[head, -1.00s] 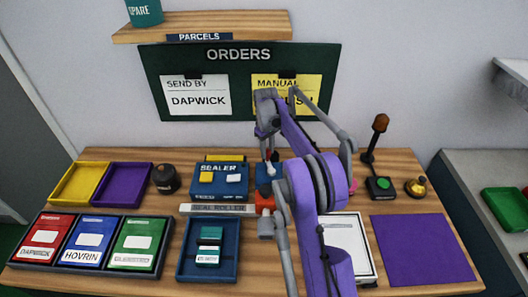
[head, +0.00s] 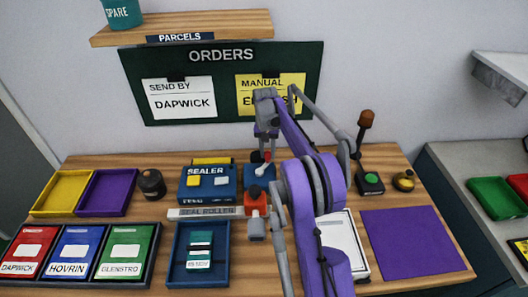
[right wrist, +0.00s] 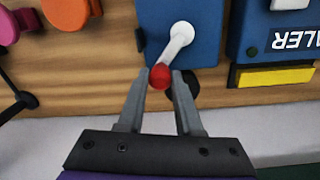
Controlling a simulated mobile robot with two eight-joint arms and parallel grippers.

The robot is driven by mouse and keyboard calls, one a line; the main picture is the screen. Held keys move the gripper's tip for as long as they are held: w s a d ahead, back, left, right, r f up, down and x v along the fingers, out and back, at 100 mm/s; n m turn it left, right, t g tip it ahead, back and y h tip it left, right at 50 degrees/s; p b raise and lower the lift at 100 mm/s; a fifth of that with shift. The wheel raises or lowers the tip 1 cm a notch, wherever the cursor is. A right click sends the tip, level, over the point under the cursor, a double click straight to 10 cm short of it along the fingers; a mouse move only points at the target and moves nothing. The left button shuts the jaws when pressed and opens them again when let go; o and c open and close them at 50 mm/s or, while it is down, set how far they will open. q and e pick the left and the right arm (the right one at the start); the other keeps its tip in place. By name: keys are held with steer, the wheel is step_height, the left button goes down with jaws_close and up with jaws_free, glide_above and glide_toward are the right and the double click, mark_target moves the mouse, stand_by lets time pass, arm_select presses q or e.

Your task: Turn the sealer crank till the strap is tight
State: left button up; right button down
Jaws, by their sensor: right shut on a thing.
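The blue sealer (head: 207,184) stands near the back of the bench; part of it also shows in the right wrist view (right wrist: 240,45). Beside it is a blue crank block (right wrist: 206,30). The pale crank arm (right wrist: 177,41) slants from its hub on the block to a red knob (right wrist: 160,76). My right gripper (right wrist: 161,78) has its fingers on both sides of the knob and is shut on it. In the head view my right gripper (head: 265,150) is at the back of the block, partly hidden by my arm. I cannot make out the strap. My left gripper is not in view.
A grey seal roller (head: 205,212) lies before the sealer. A blue tray (head: 177,270) holds a teal parcel (head: 199,246). A red-orange item (head: 257,203) stands before the crank block. A green-button box (head: 370,184) and purple mat (head: 415,245) are at the right.

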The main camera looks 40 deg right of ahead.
steer(key=s+m, duration=0.1)
steer(key=m, duration=0.1)
steer(key=s+m, duration=0.1)
steer(key=m, duration=0.1)
steer(key=shift+m+b, duration=0.3)
steer(key=shift+s+a+m+b, duration=0.15)
steer(key=shift+s+m, duration=0.3)
steer(key=shift+m, duration=0.5)
steer(key=shift+s+a+m+b, duration=0.15)
steer(key=shift+s+m, duration=0.25)
steer(key=shift+m, duration=0.55)
steer(key=c, duration=0.6)
jaws_free()
steer(key=r, duration=1.1)
steer(key=shift+w+p, duration=0.2)
steer(key=shift+p, duration=0.15)
steer(key=shift+a, duration=0.15)
